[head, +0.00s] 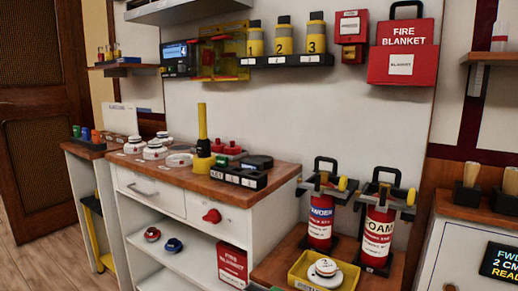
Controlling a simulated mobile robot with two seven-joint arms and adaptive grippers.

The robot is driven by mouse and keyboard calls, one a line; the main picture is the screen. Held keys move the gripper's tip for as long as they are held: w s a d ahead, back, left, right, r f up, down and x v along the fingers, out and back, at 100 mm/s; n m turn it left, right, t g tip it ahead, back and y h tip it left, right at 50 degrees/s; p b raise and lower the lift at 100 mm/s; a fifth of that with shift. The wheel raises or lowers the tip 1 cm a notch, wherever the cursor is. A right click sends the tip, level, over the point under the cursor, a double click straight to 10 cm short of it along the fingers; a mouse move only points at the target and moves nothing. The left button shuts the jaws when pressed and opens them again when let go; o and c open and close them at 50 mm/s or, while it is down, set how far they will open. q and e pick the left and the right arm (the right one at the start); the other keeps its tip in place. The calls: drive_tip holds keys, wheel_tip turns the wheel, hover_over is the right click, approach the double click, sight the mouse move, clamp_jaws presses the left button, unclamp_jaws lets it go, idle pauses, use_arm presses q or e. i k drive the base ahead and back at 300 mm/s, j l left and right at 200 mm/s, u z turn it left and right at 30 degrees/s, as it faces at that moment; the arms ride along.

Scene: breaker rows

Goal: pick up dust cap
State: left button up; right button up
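No part in view is clearly labelled as the dust cap, and I cannot tell which round piece it is. A white round cap-like piece (325,267) sits in a yellow tray (302,272) at the lower middle. Several white round pieces with red marks, such as this one (154,150), are on the wooden counter (140,168). A red round piece (152,234) and a blue round piece (173,245) are on the shelf below. Neither of my grippers is in view.
Two red extinguishers, one marked POWDER (320,225) and one FOAM (377,236), stand behind the tray. A yellow post (203,135) and a black labelled rack (240,178) stand on the counter. A fire blanket case (402,52) hangs on the wall. Floor shows at lower left.

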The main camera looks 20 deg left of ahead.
sight(232, 150)
drive_tip(key=k+j+z, duration=0.1)
drive_tip(key=j+z, duration=0.35)
drive_tip(key=j, duration=1.1)
drive_tip(key=k+j+z, duration=0.1)
drive_tip(key=j, duration=0.35)
drive_tip(key=j+z, duration=0.1)
drive_tip(key=j, duration=0.35)
drive_tip(key=k+j, duration=0.15)
drive_tip(key=j, duration=0.3)
drive_tip(key=k+j+z, duration=0.1)
drive_tip(key=j, duration=0.35)
